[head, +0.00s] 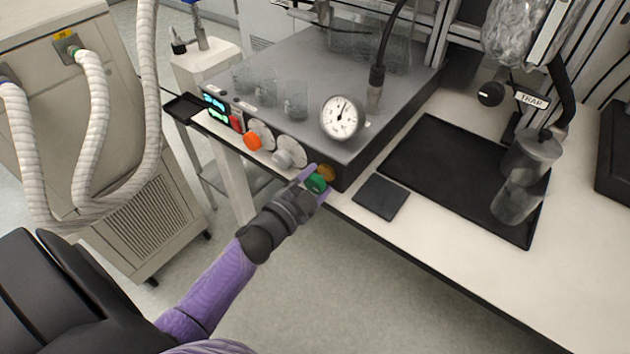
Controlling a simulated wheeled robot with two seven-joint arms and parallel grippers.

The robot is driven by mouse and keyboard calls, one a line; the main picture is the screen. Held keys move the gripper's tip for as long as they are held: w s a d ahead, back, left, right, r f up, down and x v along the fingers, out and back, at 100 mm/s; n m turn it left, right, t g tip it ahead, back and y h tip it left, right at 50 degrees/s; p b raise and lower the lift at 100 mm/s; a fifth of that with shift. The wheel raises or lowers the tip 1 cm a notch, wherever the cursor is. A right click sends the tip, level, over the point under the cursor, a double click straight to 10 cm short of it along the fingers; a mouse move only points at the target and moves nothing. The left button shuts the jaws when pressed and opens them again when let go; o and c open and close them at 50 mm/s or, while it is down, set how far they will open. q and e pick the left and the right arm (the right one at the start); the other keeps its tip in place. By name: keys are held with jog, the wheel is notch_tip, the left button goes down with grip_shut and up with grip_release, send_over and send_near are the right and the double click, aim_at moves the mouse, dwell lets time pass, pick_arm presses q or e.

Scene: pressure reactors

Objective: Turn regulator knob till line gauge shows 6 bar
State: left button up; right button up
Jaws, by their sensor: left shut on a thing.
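The round white gauge (342,118) stands at the front right of the grey bench unit's top, tilted toward me. Its dark needle points up and slightly right; the numbers are too small to read. A green knob (317,183) sits low on the unit's front face near the right corner, with a brass-coloured part (327,171) just behind it. My left gripper (315,184) is shut on the green knob, its fingers on either side. The knob is partly hidden by the fingers. My right gripper is not in view.
An orange knob (252,141) and a grey knob (282,159) with round dials are left of the green one. Glass beakers (296,100) stand on the grey unit (300,62). A black tray (425,160) and a dark pad (381,197) lie to the right.

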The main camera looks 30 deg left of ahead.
pick_arm(q)
jog(key=shift+m, duration=2.1)
jog(key=o, duration=1.3)
jog(key=s, duration=0.6)
jog(key=s+p, duration=0.1)
jog(key=s, duration=0.3)
jog(key=shift+a, duration=0.4)
